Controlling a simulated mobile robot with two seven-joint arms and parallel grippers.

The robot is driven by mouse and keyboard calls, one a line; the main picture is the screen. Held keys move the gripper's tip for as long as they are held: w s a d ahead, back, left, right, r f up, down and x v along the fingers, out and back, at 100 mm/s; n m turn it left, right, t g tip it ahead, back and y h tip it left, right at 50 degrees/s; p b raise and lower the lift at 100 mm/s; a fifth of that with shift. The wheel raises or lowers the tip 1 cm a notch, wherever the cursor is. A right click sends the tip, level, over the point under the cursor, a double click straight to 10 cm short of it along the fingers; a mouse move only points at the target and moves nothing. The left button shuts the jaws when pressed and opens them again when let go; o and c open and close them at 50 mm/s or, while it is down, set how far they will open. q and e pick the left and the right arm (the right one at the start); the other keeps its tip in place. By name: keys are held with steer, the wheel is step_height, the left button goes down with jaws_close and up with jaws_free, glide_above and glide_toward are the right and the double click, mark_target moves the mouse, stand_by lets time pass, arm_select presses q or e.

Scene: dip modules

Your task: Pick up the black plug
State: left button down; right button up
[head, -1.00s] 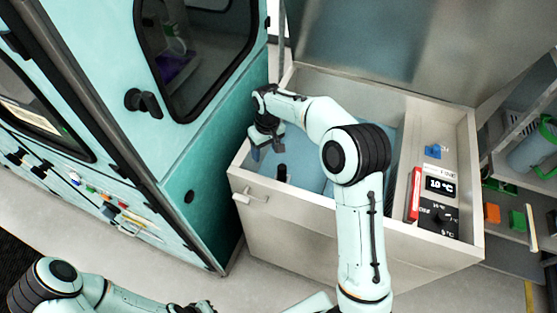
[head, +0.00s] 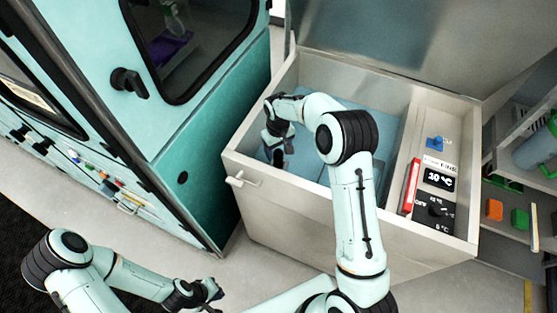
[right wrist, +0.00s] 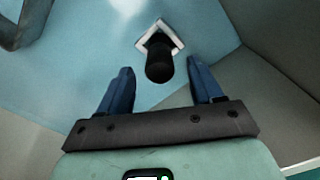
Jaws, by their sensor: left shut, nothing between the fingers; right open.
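The black plug (right wrist: 159,60) stands in a white square frame on the light blue floor of the open chest; it also shows in the head view (head: 278,159). My right gripper (head: 277,150) is open inside the chest. In the right wrist view its two blue fingers (right wrist: 160,68) reach toward the plug, one on each side, with a gap on both sides. Whether the fingertips are level with the plug in height I cannot tell. My left gripper (head: 212,293) is shut and empty, low in front of the teal cabinet, away from the plug.
The chest's walls (head: 300,205) surround my right gripper, with the near left corner close. A control panel (head: 437,180) with a red item (head: 410,187) is on its right side. A teal cabinet (head: 190,160) stands at the left; the raised lid (head: 400,35) is behind.

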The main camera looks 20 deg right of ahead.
mark_target(279, 158)
step_height(279, 158, down, 5)
steer(key=shift+f, duration=0.15)
steer(key=shift+s, duration=0.1)
steer(key=c, duration=1.2)
